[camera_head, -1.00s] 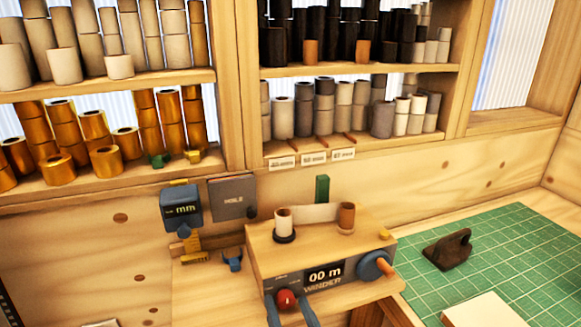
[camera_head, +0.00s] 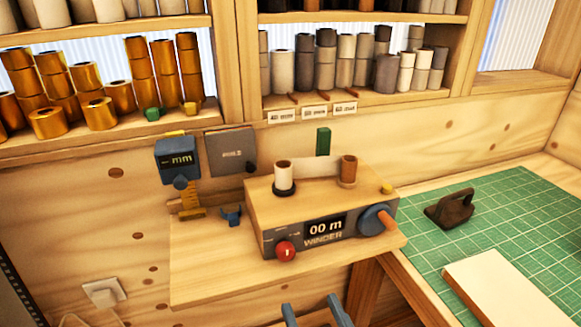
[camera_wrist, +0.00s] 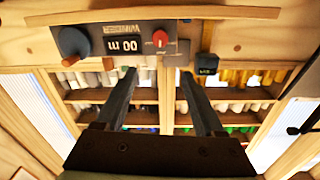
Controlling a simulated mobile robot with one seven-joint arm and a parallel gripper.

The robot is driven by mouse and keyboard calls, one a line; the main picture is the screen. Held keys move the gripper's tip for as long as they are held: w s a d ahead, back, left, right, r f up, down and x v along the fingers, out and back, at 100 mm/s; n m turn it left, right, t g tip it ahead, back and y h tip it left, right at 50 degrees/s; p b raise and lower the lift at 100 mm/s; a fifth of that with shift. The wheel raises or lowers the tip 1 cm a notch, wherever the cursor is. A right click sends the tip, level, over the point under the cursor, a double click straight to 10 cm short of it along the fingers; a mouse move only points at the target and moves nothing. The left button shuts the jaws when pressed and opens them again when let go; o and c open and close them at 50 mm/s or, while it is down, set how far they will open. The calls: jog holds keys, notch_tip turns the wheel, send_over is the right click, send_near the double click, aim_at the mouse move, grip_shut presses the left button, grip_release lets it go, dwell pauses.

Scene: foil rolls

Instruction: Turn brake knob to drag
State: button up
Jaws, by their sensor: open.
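The winder (camera_head: 315,200) is a wooden-topped box with a grey front on a wooden shelf. A red knob (camera_head: 286,251) with a small pale mark sits at the left of its front; I take it for the brake knob. Its lettering is too small to read. A display beside it reads "00 m". My gripper (camera_head: 313,308) is open and empty, below the winder's front at the bottom of the head view. In the wrist view, which is upside down, the red knob (camera_wrist: 160,39) lies beyond the two spread fingertips (camera_wrist: 157,75), apart from them.
A blue crank (camera_head: 375,219) with an orange handle is on the winder's right. Two small rolls with a pale strip between them stand on top. A blue "mm" gauge (camera_head: 178,160) hangs at left. A green cutting mat (camera_head: 480,235) holds a dark handled tool (camera_head: 450,208).

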jog(key=w+a+r+n+t+p, duration=0.1)
jog(key=w+r, duration=0.2)
jog(key=r, duration=0.5)
jog(key=w+a+r+t, duration=0.1)
jog(key=w+r+t, duration=0.15)
jog(key=r, duration=0.55)
notch_tip(320, 180, up, 19)
jog(key=s+a+t+h+p, duration=0.1)
jog(key=s+t+h, duration=0.1)
jog(key=t, duration=0.1)
jog(key=shift+a+m+p, duration=0.15)
jog(key=shift+m+p, duration=0.15)
jog(key=shift+s, duration=0.15)
